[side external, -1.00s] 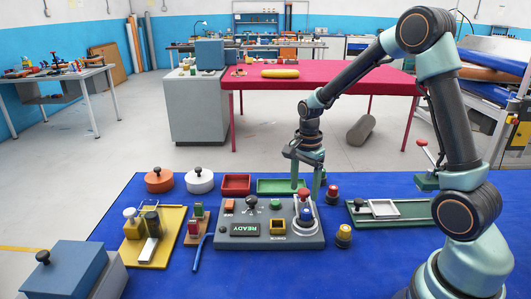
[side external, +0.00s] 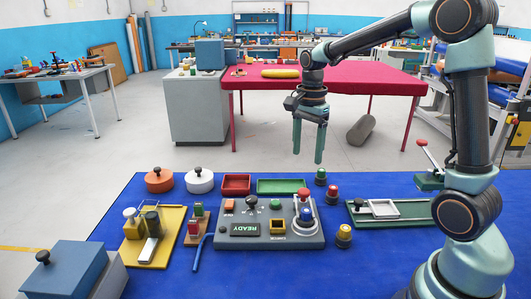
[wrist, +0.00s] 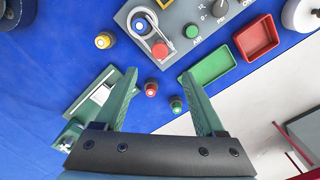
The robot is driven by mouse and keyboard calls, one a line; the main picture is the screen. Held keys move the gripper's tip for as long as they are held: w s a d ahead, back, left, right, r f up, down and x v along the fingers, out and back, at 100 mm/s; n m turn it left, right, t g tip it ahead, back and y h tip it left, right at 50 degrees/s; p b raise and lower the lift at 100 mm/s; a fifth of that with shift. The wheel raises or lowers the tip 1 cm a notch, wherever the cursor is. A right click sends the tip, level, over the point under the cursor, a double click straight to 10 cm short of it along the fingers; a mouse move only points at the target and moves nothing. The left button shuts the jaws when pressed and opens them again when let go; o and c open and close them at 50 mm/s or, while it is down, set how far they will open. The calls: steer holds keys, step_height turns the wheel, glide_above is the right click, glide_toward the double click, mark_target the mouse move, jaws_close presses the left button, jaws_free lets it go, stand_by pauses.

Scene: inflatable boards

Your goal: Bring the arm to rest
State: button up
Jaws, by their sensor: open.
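My gripper (side external: 308,146) hangs in the air with its fingers pointing down, above the far edge of the blue table in the side view. It also shows in the wrist view (wrist: 160,88), where its two green fingers are spread apart with nothing held between them. In the side view it is apart from everything on the table. A green knob (side external: 320,177) and a red knob (side external: 332,194) stand on the table below it. In the wrist view the red knob (wrist: 151,89) and green knob (wrist: 176,104) lie between and beyond the fingers.
The grey control panel (side external: 270,236), reading READY, stands on the blue table (side external: 385,270). A green tray (side external: 281,186) and red tray (side external: 236,184) lie behind it. A yellow knob (side external: 343,236) stands to its right. A red-topped table (side external: 345,88) stands behind. The air around my gripper is clear.

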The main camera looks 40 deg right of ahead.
steer(key=shift+r, duration=0.45)
